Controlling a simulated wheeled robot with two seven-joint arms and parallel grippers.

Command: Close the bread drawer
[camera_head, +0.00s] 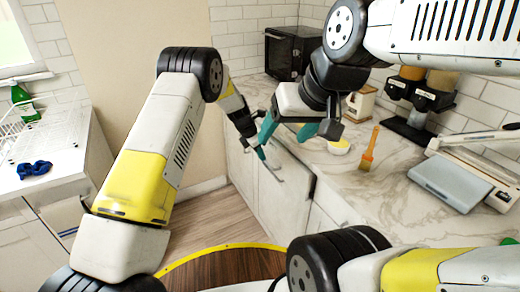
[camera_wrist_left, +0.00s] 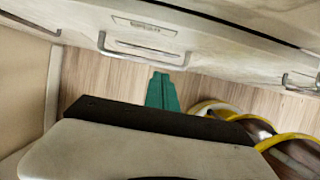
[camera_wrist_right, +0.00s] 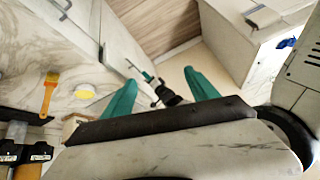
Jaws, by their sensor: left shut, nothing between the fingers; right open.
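The bread drawer (camera_head: 284,192) is a pale front with a bar handle in the cabinet below the counter. A dark gap shows along its top edge, and it appears to stand slightly out. The left wrist view shows its label and its handle (camera_wrist_left: 145,52). My left gripper (camera_head: 261,153) is shut and empty, close to the drawer's upper front; I cannot tell whether it touches. Its teal fingers (camera_wrist_left: 162,92) are together, below the handle in the left wrist view. My right gripper (camera_head: 287,130) is open and empty, above the counter edge; its fingers (camera_wrist_right: 160,82) are spread.
A white counter with a dish rack (camera_head: 25,125) stands at left. Wooden floor (camera_head: 205,215) lies between.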

